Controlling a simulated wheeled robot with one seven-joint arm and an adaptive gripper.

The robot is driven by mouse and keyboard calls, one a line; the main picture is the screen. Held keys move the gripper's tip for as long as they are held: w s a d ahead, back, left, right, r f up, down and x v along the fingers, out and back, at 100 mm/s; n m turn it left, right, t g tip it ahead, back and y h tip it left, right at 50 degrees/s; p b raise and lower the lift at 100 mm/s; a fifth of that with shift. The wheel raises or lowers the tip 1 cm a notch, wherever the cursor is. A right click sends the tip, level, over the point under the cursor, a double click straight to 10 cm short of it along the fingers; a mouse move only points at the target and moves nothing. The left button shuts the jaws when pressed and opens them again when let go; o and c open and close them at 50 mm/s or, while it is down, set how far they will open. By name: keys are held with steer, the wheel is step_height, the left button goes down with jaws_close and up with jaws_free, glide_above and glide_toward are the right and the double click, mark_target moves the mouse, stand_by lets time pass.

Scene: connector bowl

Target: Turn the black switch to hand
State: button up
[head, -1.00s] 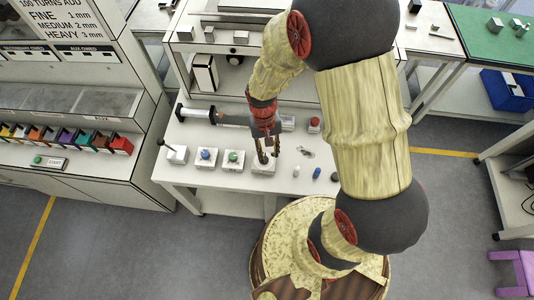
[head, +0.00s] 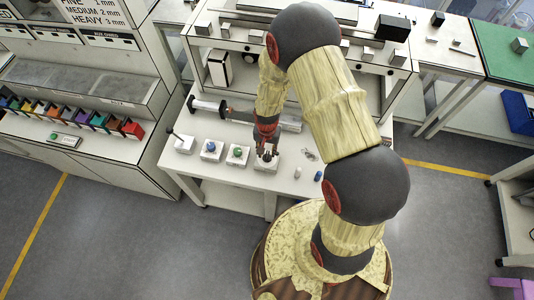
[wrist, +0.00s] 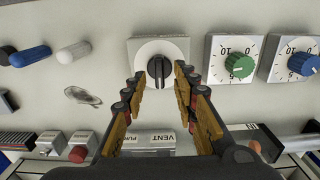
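The black switch (wrist: 159,70) is a rotary knob on a round plate on a white box (wrist: 180,48). Its handle stands upright in the wrist view, with a pale line along it. Any lettering beside it is not readable. My gripper (wrist: 159,77) is open, with one finger on each side of the knob and a gap to it on both sides. In the head view, my gripper (head: 267,150) is over the switch box (head: 264,167), pointing down and partly hiding the knob.
A green knob (wrist: 240,65) and a blue knob (wrist: 302,64) stand on boxes to the right in the wrist view. A blue peg (wrist: 30,56), a white peg (wrist: 73,52) and a metal piece (wrist: 83,97) lie left. A red button (wrist: 77,154) and VENT label (wrist: 154,138) are nearer.

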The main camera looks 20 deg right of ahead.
mark_target(267, 157)
steer(key=shift+f, duration=1.25)
steer(key=shift+c, duration=1)
jaws_close()
